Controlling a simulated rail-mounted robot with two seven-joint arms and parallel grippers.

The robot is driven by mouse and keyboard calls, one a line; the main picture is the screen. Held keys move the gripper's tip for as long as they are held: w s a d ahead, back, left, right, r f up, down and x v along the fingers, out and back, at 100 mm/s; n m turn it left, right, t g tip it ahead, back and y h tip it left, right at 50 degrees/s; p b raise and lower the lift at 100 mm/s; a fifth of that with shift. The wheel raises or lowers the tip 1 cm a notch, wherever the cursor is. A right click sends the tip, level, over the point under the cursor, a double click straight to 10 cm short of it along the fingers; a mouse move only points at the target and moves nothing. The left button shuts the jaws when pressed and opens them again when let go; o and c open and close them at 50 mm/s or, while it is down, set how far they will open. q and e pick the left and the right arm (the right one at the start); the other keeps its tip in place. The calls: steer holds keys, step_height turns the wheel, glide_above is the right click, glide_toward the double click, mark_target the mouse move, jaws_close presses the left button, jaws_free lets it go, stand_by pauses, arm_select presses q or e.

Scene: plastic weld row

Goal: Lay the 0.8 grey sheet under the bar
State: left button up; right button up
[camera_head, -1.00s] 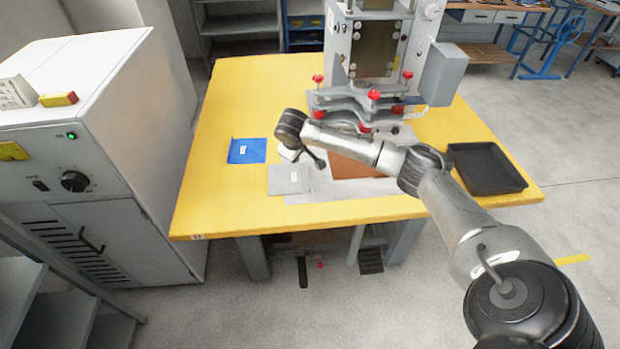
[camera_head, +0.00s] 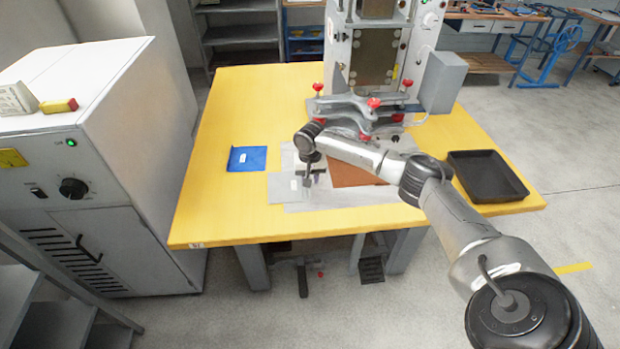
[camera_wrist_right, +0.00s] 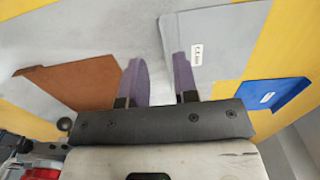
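The grey sheet (camera_head: 284,189) with a small white label lies flat on the front of the yellow table, overlapping the left edge of a pale metal plate (camera_head: 312,206). My right gripper (camera_head: 307,182) is low at the sheet's right edge. In the right wrist view my right gripper (camera_wrist_right: 159,68) is open; one finger overlaps the edge of the grey sheet (camera_wrist_right: 235,35), the other is over the pale plate. I cannot tell whether the fingers touch. The bar (camera_head: 362,108), a grey clamp with red knobs, stands behind, partly hidden by my arm. My left gripper is not in view.
A brown sheet (camera_head: 350,173) lies on the plate, right of the gripper. A blue sheet (camera_head: 247,159) lies to the left. A black tray (camera_head: 487,176) is at the table's right.

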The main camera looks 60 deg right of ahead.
mark_target(310, 194)
steer(key=shift+f+b, duration=1.25)
steer(key=shift+b, duration=0.2)
step_height(310, 194, down, 2)
steer(key=b, duration=0.3)
steer(key=shift+f, duration=0.1)
steer(key=shift+p, duration=0.65)
steer(key=shift+f, duration=0.75)
steer(key=shift+f+p, duration=0.3)
steer(key=shift+f, duration=0.2)
steer(key=shift+c, duration=0.2)
jaws_close()
steer(key=shift+r+p, duration=0.25)
steer(key=shift+p, duration=0.1)
